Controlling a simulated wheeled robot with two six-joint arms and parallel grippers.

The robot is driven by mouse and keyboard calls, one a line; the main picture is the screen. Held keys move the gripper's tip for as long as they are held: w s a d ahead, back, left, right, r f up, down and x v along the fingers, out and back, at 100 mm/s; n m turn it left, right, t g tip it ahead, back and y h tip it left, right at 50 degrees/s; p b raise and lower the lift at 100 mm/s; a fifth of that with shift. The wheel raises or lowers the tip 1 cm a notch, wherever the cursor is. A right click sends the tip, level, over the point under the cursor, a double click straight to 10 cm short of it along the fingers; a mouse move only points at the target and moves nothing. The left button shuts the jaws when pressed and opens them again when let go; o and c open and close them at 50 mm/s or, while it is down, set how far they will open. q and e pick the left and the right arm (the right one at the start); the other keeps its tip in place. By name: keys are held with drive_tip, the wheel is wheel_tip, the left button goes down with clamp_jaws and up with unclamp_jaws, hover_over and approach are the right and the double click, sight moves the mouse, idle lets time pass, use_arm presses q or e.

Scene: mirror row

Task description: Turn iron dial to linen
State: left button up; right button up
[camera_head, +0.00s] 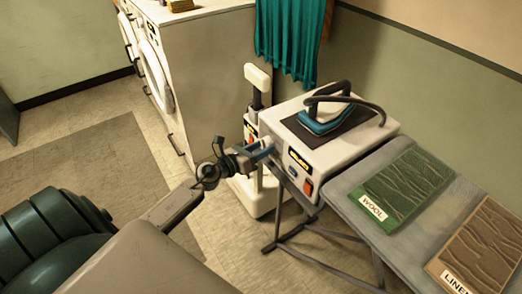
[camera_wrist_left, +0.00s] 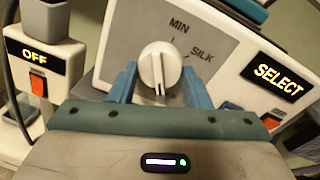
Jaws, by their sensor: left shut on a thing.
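The iron's white base unit (camera_head: 351,150) stands on the ironing board's left end, with the teal iron (camera_head: 322,124) resting on top. In the left wrist view the white round dial (camera_wrist_left: 158,66) is on the unit's grey panel, with MIN above it and SILK to its upper right. No linen mark shows on the visible panel. My left gripper (camera_head: 266,152) is at the panel; its blue fingers (camera_wrist_left: 159,90) are on either side of the dial, shut on it. The gripper hides the dial in the head view. A lit SELECT display (camera_wrist_left: 279,77) is right of the dial. My right gripper is out of view.
A white appliance (camera_head: 258,78) with a lit OFF sign (camera_wrist_left: 34,55) and red switch stands close left of the base unit. A green WOOL cloth (camera_head: 407,186) and brown LINEN cloth (camera_head: 482,250) lie on the board. White machines (camera_head: 205,70) line the back left.

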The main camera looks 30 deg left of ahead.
use_arm(q)
drive_tip(key=shift+f, duration=0.1)
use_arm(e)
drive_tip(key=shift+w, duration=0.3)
use_arm(q)
drive_tip(key=o, duration=1)
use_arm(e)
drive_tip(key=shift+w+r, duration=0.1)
use_arm(q)
drive_tip(key=shift+s, duration=0.1)
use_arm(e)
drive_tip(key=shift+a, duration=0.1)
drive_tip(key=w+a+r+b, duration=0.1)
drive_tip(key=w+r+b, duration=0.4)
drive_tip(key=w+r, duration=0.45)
use_arm(q)
drive_tip(key=shift+b+v, duration=2.55)
drive_tip(key=shift+v, duration=2.8)
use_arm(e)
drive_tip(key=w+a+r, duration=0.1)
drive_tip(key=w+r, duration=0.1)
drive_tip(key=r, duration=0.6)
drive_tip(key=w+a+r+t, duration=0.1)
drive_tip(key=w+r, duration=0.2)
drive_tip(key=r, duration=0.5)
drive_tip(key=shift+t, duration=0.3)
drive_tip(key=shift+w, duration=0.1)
